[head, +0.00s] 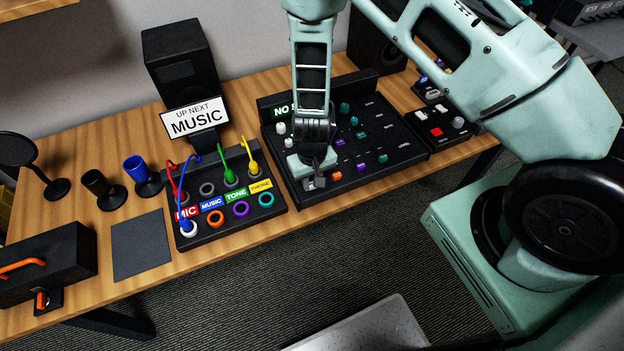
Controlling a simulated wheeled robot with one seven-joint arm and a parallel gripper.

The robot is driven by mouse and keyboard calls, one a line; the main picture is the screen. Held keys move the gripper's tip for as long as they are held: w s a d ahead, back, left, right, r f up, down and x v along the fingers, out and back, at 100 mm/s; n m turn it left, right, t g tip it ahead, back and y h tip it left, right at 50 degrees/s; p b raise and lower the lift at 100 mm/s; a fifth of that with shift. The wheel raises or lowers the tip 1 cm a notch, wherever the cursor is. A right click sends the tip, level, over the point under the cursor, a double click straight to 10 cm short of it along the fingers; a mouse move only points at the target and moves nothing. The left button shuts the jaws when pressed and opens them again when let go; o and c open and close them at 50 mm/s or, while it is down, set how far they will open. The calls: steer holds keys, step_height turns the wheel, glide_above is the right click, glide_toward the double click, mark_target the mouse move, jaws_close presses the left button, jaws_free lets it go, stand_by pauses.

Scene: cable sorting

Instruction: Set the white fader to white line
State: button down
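A black mixer panel (405,158) stands on the wooden table, with rows of white, teal, purple and orange controls. Two small white controls, an upper one (281,128) and a lower one (289,143), show near its left side. I cannot tell whether either is the white fader, and no white line can be made out. My gripper (314,182) points down over the panel's front left part, close to its surface. It hides the controls beneath it. Its fingers are too small and dark to tell whether they are open or hold something.
Left of the mixer is a black patch box (232,220) with coloured cables and sockets. A sign (194,119) reading "UP NEXT MUSIC" stands behind it. A small panel with a red button (436,132) lies right of the mixer. Two cups and a dark mat (141,246) are further left.

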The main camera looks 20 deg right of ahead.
steer(key=shift+w, duration=2.25)
steer(key=c, duration=1.2)
jaws_free()
steer(key=shift+c, duration=0.2)
step_height(320, 180, up, 18)
steer(key=b, duration=0.1)
steer(key=shift+f+b, duration=0.25)
steer(key=shift+b, duration=0.1)
